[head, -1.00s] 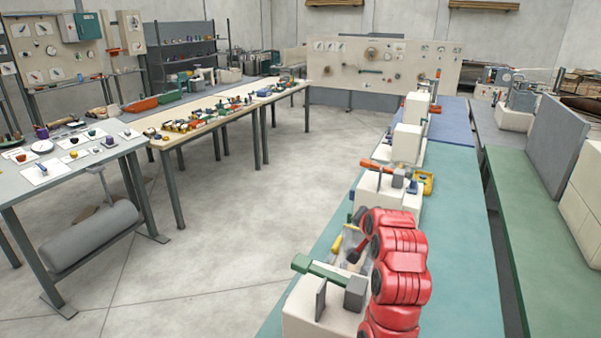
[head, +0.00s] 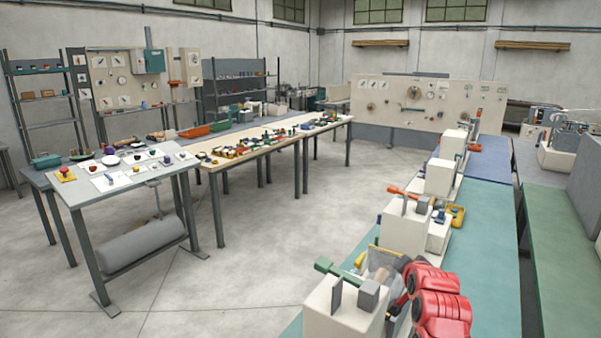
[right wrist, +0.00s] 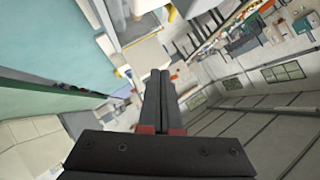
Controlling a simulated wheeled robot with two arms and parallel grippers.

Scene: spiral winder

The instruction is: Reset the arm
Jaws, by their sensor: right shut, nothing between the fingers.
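My red right arm (head: 436,298) comes in at the bottom of the head view, bent beside the nearest bench machine. My right gripper (right wrist: 160,76) is shut and empty in the right wrist view, its two dark fingers pressed together. The nearest machine, a cream block with a green bar and grey plates (head: 345,308), stands on the teal bench top just left of the arm. The arm partly hides its right side. I cannot tell from the head view whether arm and machine touch. My left gripper is not in view.
More cream machines (head: 405,228) stand in a row along the teal bench (head: 470,240). A green-topped bench (head: 560,235) runs along the right. Tables with small parts (head: 265,142) stand at the left. The concrete floor (head: 270,235) between them is open.

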